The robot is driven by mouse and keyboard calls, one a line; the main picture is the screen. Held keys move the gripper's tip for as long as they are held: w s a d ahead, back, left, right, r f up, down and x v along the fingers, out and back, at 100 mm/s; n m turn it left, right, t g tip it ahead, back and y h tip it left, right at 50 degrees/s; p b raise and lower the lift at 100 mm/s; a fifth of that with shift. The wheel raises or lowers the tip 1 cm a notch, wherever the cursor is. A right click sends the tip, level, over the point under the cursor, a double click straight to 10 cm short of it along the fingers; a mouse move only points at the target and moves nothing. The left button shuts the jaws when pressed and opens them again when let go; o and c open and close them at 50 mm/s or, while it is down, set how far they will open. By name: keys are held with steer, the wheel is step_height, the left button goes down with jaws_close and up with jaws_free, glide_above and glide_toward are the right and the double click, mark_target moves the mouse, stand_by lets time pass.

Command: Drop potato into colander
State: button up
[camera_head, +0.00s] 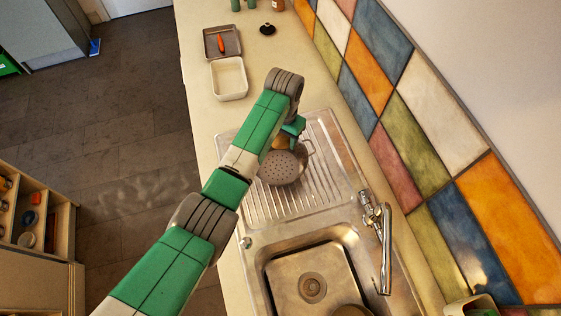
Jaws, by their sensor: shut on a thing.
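A round metal colander (284,170) with holes stands on the ribbed drainboard of the sink. A brown-yellow potato (279,143) shows at the colander's far edge, just below my gripper (285,137). My gripper is shut on the potato. My arm and wrist hide most of the fingers, and only part of the potato shows. I cannot tell how high the potato is above the colander.
A tray (209,54) with a carrot (221,43) and a white container (231,93) stand further along the counter, near a dark lid (267,29). The sink basin (281,263) and tap (384,250) are nearer. A tiled wall borders the right.

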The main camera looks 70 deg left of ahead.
step_height(320, 180, down, 6)
steer(key=b, duration=0.5)
steer(key=shift+r, duration=0.25)
steer(key=o, duration=1.1)
step_height(320, 180, up, 8)
steer(key=shift+f, duration=0.1)
